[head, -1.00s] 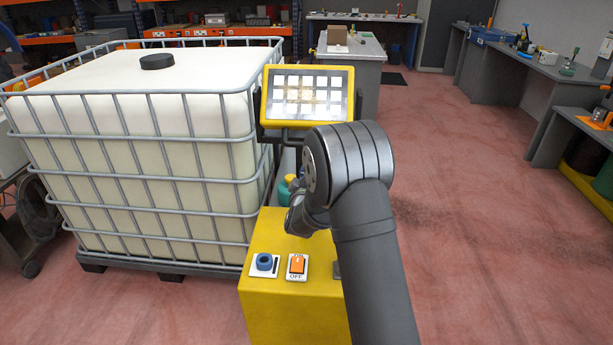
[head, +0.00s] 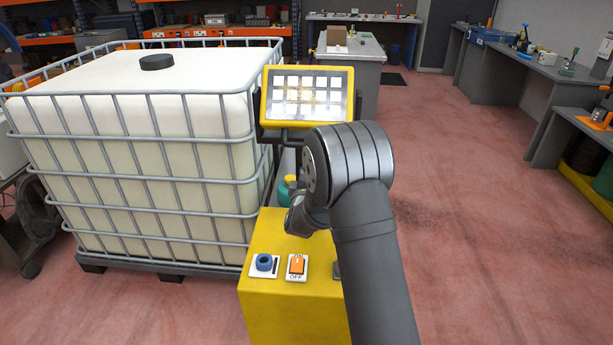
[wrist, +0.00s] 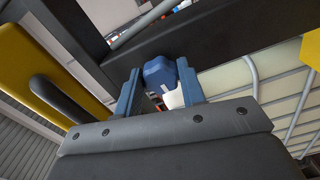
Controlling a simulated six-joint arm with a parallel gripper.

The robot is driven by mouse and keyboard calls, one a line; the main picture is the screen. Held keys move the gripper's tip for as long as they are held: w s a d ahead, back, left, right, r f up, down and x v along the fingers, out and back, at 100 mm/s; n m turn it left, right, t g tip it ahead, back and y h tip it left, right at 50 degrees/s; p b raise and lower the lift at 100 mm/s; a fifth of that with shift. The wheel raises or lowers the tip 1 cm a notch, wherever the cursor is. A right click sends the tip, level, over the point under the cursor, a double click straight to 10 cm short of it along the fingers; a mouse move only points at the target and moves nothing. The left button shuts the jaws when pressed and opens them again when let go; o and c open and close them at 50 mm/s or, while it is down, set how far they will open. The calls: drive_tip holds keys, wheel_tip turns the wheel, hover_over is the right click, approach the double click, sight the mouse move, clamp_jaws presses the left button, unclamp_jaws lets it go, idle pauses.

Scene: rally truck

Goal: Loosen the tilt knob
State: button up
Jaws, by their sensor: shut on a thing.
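The tilt knob (wrist: 160,74) is blue and shows in the wrist view against a dark bracket bar (wrist: 195,35). My gripper (wrist: 159,84) has its two blue fingers on either side of the knob and is shut on it. In the head view my arm hides the knob and the fingers. The yellow-framed panel (head: 307,68) with lit squares stands tilted on its dark bracket, behind my arm. A yellow edge of a panel (wrist: 25,75) shows at the left of the wrist view.
A caged white tank (head: 130,125) stands close on the left. Below my arm is a yellow cabinet (head: 285,310) with a blue knob (head: 264,262) and an orange switch (head: 297,265). Benches (head: 560,90) line the right; the red floor between is clear.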

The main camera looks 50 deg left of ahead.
drive_tip(key=shift+r, duration=0.15)
drive_tip(key=o, duration=1)
drive_tip(key=v, duration=1.7)
drive_tip(key=x, duration=1.7)
